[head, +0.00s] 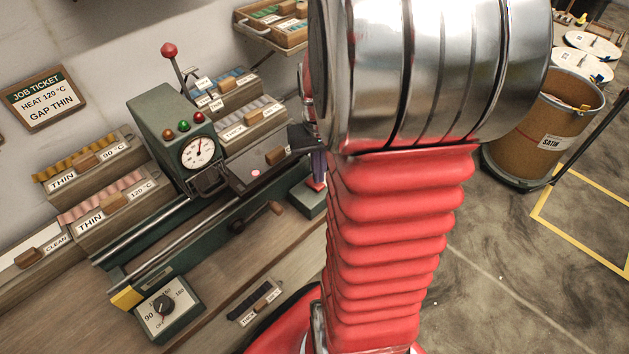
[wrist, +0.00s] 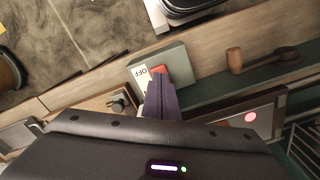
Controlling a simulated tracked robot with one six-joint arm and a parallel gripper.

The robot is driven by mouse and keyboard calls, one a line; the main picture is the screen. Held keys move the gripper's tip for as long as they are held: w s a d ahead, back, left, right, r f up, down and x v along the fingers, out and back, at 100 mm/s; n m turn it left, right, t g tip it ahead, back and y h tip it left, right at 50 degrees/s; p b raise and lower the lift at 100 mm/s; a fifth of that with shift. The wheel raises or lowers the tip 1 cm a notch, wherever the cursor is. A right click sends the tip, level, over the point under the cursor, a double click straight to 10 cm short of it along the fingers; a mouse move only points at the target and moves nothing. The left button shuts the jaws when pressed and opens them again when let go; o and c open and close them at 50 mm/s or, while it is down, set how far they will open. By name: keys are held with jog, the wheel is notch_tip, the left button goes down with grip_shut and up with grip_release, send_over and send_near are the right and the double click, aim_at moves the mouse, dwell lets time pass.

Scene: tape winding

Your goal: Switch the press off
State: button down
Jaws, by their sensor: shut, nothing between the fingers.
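The press (head: 165,135) is a green machine with a gauge, coloured lamps and a red-knobbed lever. A grey-green switch box (head: 307,198) sits at the bench's front edge, partly behind my arm. In the wrist view the switch box (wrist: 178,62) has a white OFF label (wrist: 141,72) beside a red part (wrist: 160,71). My gripper (head: 318,172) is shut and empty, its purple fingers pointing down at the switch. In the wrist view the fingers (wrist: 160,82) overlap the red part's edge. I cannot tell whether they touch it. A pink-red light (head: 255,173) glows on the dark plate beside the press.
A crank handle (head: 257,216) and a dial box (head: 168,308) marked 90 are along the bench. Trays marked THIN (head: 110,205) and THICK stand around the press. A job ticket (head: 45,98) reads HEAT 120 °C, GAP THIN. A drum (head: 545,125) stands on the floor at right.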

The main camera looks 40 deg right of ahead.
jog(key=shift+f, duration=1.05)
dwell(1.4)
jog(key=shift+r, duration=0.1)
notch_tip(320, 180, up, 7)
dwell(1.2)
dwell(0.5)
jog(key=s+a+r+n+t, duration=0.2)
jog(key=a+r, duration=0.3)
jog(key=a, duration=0.6)
jog(key=s+a+r+n+t, duration=0.2)
jog(key=a+r, duration=0.4)
jog(key=a, duration=0.6)
jog(key=shift+n+t, duration=0.8)
